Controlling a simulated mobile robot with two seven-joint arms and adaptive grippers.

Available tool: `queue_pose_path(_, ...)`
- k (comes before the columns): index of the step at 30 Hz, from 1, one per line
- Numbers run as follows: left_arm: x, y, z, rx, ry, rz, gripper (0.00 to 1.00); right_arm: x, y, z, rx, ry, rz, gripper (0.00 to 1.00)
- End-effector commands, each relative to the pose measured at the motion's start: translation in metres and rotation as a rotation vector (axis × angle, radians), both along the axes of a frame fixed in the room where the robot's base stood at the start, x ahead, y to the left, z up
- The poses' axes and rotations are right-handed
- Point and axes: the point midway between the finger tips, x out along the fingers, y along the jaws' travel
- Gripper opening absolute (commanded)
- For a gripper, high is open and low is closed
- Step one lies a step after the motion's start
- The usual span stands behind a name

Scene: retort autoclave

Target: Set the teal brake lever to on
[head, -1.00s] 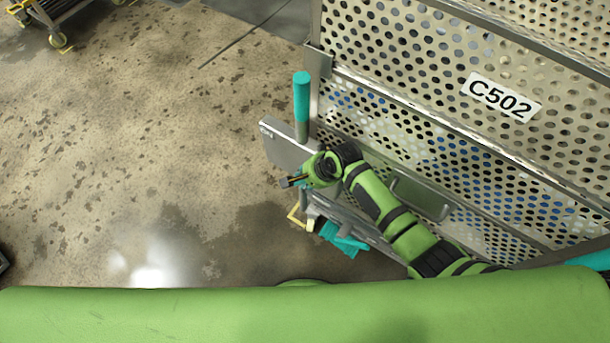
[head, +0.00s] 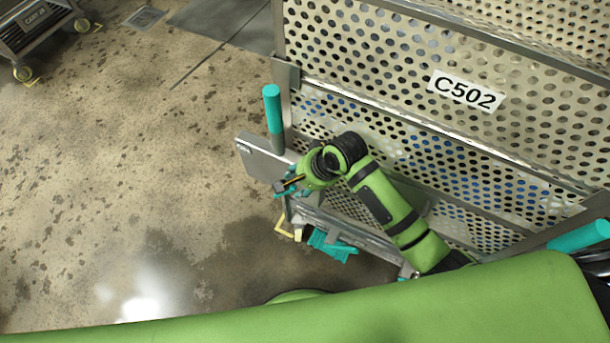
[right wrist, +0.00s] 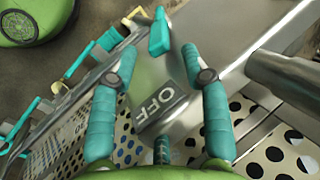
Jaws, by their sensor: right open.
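The teal brake lever (right wrist: 159,32) shows in the right wrist view as a short teal grip over a grey metal plate (right wrist: 180,75). The plate bears an OFF label (right wrist: 157,103); I see no ON label. My right gripper (right wrist: 159,55) is open, its two teal fingers spread. The lever's near end appears between the fingertips, with a gap on each side; the depth is hard to judge. In the head view my right gripper (head: 287,186) is by the lower edge of the grey plate (head: 264,158), and I cannot make out the lever there. My left gripper is out of view.
A perforated metal cart marked C502 (head: 467,92) fills the right. A teal upright handle (head: 272,108) stands at its corner, and teal parts (head: 330,243) sit below my right gripper. Another cart (head: 35,30) is at top left. The wet concrete floor between is clear.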

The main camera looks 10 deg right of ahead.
Motion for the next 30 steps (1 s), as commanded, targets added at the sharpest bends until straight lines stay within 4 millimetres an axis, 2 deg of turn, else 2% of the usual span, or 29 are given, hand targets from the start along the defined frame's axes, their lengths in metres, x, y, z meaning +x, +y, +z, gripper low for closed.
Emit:
queue_pose_path(6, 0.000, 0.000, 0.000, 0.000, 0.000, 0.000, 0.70, -0.006, -0.009, 0.022, -0.001, 0.001, 0.000, 0.47)
queue_pose_path(16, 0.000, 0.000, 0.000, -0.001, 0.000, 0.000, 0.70, -0.007, -0.011, 0.026, -0.002, 0.001, 0.000, 0.47)
queue_pose_path(17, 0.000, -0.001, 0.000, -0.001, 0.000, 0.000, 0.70, -0.007, -0.011, 0.026, -0.002, 0.001, 0.000, 0.43)
queue_pose_path(18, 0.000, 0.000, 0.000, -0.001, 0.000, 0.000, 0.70, -0.008, -0.011, 0.025, -0.002, 0.001, 0.001, 0.27)
queue_pose_path(20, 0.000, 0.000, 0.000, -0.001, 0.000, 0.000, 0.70, -0.011, -0.012, 0.024, -0.006, -0.003, 0.013, 0.03)
queue_pose_path(21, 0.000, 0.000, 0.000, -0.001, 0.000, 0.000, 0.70, -0.016, -0.013, 0.022, -0.014, -0.011, 0.031, 0.00)
queue_pose_path(25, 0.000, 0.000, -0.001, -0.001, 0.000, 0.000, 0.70, -0.040, -0.027, 0.013, -0.072, -0.065, 0.136, 0.00)
queue_pose_path(30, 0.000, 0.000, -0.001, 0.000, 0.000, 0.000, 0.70, -0.075, -0.056, -0.002, -0.193, -0.134, 0.299, 0.00)
